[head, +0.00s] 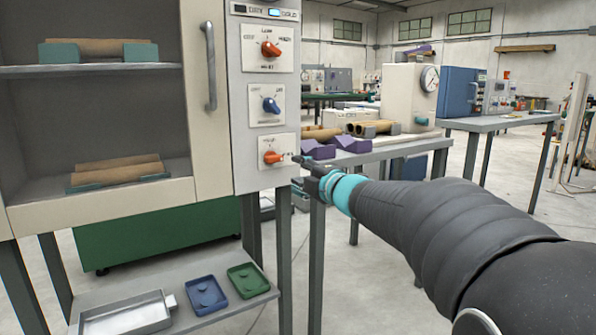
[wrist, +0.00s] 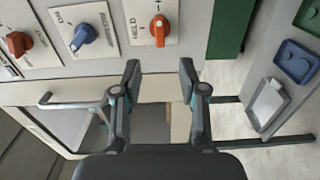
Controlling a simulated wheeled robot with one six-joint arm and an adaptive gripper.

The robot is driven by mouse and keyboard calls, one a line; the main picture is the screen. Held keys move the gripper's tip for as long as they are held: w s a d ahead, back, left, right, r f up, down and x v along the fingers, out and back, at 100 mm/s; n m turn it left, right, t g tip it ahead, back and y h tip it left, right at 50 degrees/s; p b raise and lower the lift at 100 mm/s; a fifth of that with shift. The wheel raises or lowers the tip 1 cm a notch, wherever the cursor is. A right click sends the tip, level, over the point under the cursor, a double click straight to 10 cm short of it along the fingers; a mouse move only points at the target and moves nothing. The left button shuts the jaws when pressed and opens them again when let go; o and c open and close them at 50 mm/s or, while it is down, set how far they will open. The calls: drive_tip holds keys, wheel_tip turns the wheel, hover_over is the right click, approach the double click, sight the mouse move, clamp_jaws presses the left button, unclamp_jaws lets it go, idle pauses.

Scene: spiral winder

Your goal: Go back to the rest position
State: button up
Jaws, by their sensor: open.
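My gripper (head: 306,166) is at the end of my arm, just right of the lowest knob on the cabinet's control panel in the head view. In the wrist view my gripper (wrist: 160,80) shows two dark fingers spread apart with nothing between them. The lowest orange knob (head: 272,157) also shows above the fingers in the wrist view (wrist: 159,28), apart from them. A blue knob (head: 271,105) and an upper orange knob (head: 270,49) sit above it on the panel. The rest position itself is not marked in either view.
The cabinet holds brown tubes on teal cradles on two levels (head: 120,173); its door handle (head: 209,65) stands out. A metal tray (head: 125,318), a blue tray (head: 206,295) and a green tray (head: 248,280) lie on a low shelf. A table (head: 385,148) with purple blocks stands behind my arm.

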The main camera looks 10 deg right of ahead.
drive_tip(key=d+f+m+g+h, duration=0.2)
drive_tip(key=d+f+m+h, duration=0.4)
drive_tip(key=d+f+m, duration=0.15)
drive_tip(key=s+d+f+m+g+h+p, duration=0.1)
drive_tip(key=s+d+f+m+g+h, duration=0.4)
drive_tip(key=s+m, duration=0.4)
drive_tip(key=s+a+f+m+g+y+p, duration=0.2)
drive_tip(key=s+a+f+m+g, duration=0.15)
drive_tip(key=s, duration=0.65)
drive_tip(key=s+a+f+m+g+y+p, duration=0.1)
drive_tip(key=s+a+f+m+g, duration=0.2)
drive_tip(key=s, duration=0.7)
drive_tip(key=s+a+r+n+t+y+p, duration=0.1)
drive_tip(key=s+a+r+t+p, duration=0.1)
drive_tip(key=s+a, duration=0.5)
drive_tip(key=shift+s+r+y+p, duration=0.4)
drive_tip(key=shift+s+r+p, duration=0.1)
drive_tip(key=shift+r, duration=0.2)
